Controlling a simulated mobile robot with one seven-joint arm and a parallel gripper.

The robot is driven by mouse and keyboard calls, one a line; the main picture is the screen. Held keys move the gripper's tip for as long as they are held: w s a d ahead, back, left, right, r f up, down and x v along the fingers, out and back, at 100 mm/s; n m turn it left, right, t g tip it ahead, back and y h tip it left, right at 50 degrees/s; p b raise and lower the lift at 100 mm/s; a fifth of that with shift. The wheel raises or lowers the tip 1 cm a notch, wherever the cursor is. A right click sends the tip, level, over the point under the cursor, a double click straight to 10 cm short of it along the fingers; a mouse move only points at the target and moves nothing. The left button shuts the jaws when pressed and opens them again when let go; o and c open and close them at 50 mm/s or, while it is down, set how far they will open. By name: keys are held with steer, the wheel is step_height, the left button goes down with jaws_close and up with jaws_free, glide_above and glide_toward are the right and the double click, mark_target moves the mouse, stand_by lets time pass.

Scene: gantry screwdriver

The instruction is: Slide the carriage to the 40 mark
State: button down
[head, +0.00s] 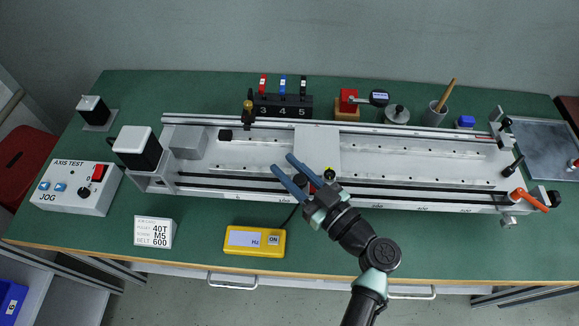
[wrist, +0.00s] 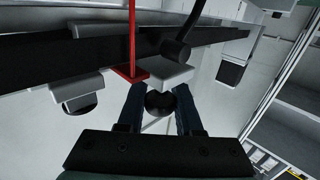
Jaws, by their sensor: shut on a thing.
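The carriage (head: 318,145) is a pale plate spanning the two rails of the long gantry (head: 420,165), near the middle. My gripper (head: 281,162) reaches in from the front, its blue fingers over the carriage's front left side. In the wrist view my gripper (wrist: 158,92) is shut on a round black knob (wrist: 160,104), which sits between the fingers under a light grey block (wrist: 165,76). A red pointer (wrist: 131,40) stands beside that block. The scale (head: 462,210) runs along the front rail; its numbers are too small to read surely, and my gripper hides part of it.
An orange lever (head: 530,200) stands at the gantry's right end and a motor (head: 137,147) at its left. Screwdrivers (head: 283,85) stand behind in a numbered block.

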steer(key=a+b, duration=0.2)
steer(key=a, duration=0.3)
steer(key=a+b, duration=0.3)
steer(key=a, duration=0.3)
steer(key=shift+s+a+f, duration=0.1)
steer(key=shift+a+f, duration=0.1)
steer(key=shift+a, duration=0.1)
steer(key=shift+a+r, duration=0.15)
steer(key=shift+a, duration=0.3)
steer(key=c, duration=0.6)
jaws_free()
steer(key=shift+d, duration=0.1)
